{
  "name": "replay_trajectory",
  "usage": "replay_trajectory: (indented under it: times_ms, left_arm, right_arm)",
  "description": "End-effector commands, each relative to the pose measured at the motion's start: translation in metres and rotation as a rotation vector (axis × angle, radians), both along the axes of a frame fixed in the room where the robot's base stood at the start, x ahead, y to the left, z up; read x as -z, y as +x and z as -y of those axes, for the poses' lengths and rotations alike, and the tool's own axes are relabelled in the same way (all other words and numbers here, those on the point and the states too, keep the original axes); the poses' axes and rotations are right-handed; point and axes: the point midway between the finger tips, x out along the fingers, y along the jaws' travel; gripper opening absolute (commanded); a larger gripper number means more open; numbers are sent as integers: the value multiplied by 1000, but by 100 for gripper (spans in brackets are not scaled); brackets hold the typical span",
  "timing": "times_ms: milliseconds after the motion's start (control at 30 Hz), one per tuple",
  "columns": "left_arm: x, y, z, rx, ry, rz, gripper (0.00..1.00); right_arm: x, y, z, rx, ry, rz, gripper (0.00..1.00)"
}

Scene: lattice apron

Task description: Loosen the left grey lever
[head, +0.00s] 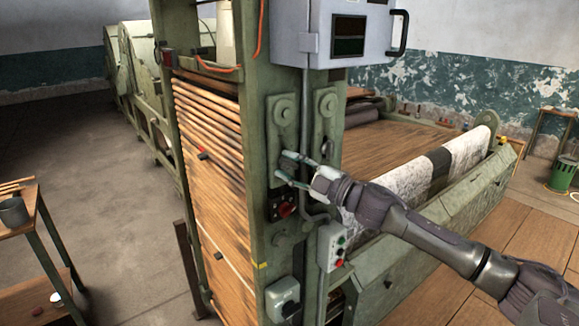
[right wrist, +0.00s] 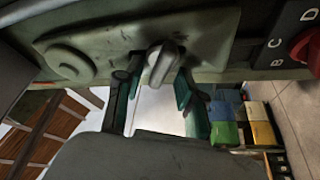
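The left grey lever (right wrist: 163,60) shows in the right wrist view as a short rounded grip standing out from a green plate, beside a round boss (right wrist: 68,62). In the head view its plate (head: 282,115) is on the green machine post, and the lever itself is hard to make out behind the fingers. My right gripper (head: 287,166) reaches in from the right at the plate's lower end. In the wrist view its two teal fingers (right wrist: 154,92) are apart, one on each side of the lever; I see no clear grip. My left gripper is out of view.
A similar plate with a lever (head: 326,148) is just right. Below are a red rotary switch (head: 286,209) and a small button box (head: 333,246). A grey control cabinet (head: 333,32) hangs above. A wooden side table (head: 27,215) stands left; the floor between is clear.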

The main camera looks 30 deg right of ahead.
Motion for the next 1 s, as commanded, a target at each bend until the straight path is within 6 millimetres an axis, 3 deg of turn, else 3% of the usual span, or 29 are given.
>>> replay_trajectory:
  times_ms: [333,1000]
  left_arm:
    - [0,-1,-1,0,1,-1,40]
    - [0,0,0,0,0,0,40]
  right_arm:
    - [3,-12,6,1,3,-2,39]
    - [17,-77,36,0,2,-4,39]
